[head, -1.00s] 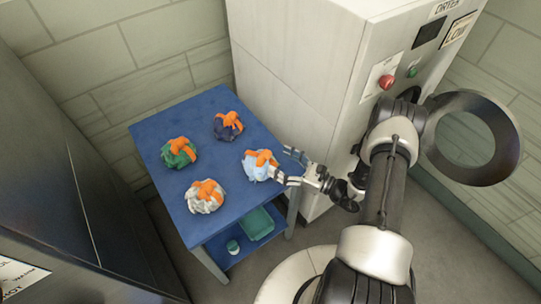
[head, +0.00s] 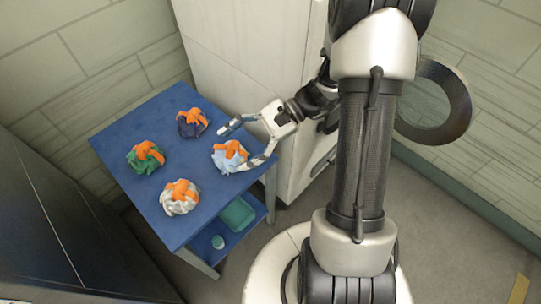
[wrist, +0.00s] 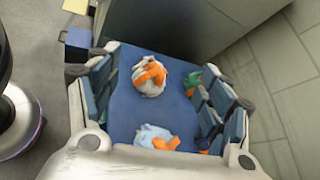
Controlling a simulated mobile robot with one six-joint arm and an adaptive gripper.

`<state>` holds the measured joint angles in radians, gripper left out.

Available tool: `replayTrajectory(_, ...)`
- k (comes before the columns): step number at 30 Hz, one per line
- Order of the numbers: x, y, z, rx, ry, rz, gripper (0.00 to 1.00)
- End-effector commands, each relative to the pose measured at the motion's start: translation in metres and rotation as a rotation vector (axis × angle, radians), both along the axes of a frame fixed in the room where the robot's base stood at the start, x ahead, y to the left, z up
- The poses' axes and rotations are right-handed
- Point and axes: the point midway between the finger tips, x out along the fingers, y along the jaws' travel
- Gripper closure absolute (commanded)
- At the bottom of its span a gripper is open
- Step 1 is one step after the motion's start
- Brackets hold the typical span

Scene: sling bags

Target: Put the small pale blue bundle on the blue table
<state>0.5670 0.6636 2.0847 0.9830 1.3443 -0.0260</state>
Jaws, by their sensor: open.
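The small pale blue bundle (head: 225,163), tied with an orange band, sits on the blue table (head: 190,234) near its right edge. My gripper (head: 238,146) is open just to the right of it, its two fingers spread and holding nothing. One fingertip is close beside the bundle; I cannot tell if they touch. In the wrist view, the pale blue bundle (wrist: 150,134) shows low in the picture, between the open fingers (wrist: 155,75) and partly cut off by the gripper body.
A white-grey bundle (head: 180,204), a green bundle (head: 140,160) and a dark navy bundle (head: 187,129) share the tabletop, each orange-tied. A teal tray (head: 238,214) and small jar (head: 218,242) are on the lower shelf. A pale cabinet (head: 240,50) stands behind.

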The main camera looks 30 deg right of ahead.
Motion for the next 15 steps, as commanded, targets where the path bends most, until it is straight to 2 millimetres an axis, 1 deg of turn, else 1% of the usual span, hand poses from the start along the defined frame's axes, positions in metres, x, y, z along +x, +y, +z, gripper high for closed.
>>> replayTrajectory(1,-0.011,0.010,0.018,-0.078,-0.047,0.083,0.28)
replayTrajectory(3,-0.028,0.019,0.036,-0.180,-0.104,0.188,0.28)
replayTrajectory(6,-0.054,0.028,0.057,-0.331,-0.192,0.331,0.28)
replayTrajectory(11,-0.092,0.030,0.085,-0.574,-0.355,0.537,0.28)
replayTrajectory(15,-0.119,0.024,0.106,-0.791,-0.520,0.688,0.28)
